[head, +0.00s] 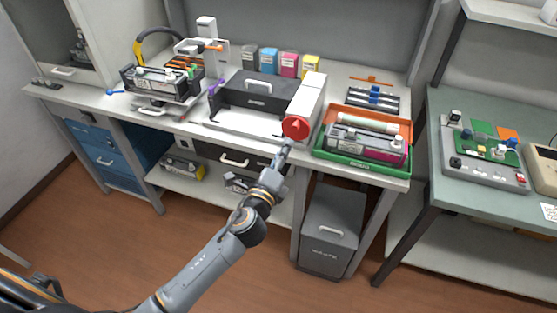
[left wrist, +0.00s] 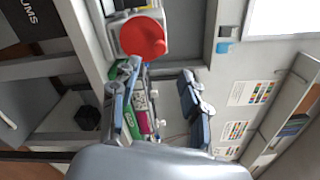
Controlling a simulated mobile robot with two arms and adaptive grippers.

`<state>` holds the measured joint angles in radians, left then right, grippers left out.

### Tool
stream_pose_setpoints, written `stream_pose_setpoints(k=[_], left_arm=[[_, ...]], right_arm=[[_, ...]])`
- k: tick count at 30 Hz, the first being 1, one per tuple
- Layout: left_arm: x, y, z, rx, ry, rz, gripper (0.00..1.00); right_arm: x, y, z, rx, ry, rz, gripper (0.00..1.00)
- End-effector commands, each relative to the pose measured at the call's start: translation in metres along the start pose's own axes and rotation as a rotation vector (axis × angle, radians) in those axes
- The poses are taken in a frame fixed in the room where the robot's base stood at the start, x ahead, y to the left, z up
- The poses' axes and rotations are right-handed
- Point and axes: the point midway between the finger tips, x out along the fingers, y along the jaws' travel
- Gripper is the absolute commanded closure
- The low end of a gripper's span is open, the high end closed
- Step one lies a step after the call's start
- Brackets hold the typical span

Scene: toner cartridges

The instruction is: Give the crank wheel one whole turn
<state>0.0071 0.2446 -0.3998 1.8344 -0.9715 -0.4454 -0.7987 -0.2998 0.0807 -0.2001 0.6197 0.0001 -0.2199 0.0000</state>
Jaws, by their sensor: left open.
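The red crank wheel (head: 296,128) is on the front of a white housing (head: 308,95) at the right side of the grey-and-white machine on the bench. In the left wrist view the crank wheel (left wrist: 144,36) shows as a red disc at the top, beyond one fingertip. My left gripper (head: 287,147) is just below and in front of the wheel in the head view. In the left wrist view the gripper (left wrist: 161,78) is open, its fingers apart with nothing held between them. Whether a finger touches the wheel, I cannot tell. My right gripper is not in view.
A green tray (head: 352,171) and an orange tray with cartridges stand right of the wheel. Black, cyan, magenta and yellow boxes (head: 268,62) line the back. A grey bin (head: 331,230) is under the bench. A side table (head: 450,105) stands at right.

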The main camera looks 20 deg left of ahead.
Motion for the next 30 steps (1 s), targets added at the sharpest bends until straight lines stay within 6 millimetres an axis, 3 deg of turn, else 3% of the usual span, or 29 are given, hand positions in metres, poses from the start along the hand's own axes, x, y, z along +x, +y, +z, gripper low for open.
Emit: stream_pose_setpoints(k=[3,7,24,26,28,30], left_arm=[[-0.019,0.001,0.0,-0.001,0.001,0.001,0.54],[-0.028,0.0,0.0,0.001,0.0,0.0,0.54],[-0.03,0.002,0.0,-0.002,0.001,0.003,0.54],[-0.03,0.01,-0.003,-0.016,0.006,0.02,0.54],[-0.03,0.032,-0.009,-0.052,0.02,0.065,0.54],[-0.033,0.067,-0.019,-0.115,0.039,0.139,0.54]], right_arm=[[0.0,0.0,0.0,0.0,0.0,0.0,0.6],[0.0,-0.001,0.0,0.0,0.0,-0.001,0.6],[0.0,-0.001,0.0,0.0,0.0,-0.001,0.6],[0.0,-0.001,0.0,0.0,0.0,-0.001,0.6],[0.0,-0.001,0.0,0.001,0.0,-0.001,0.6],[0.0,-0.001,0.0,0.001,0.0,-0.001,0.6]])
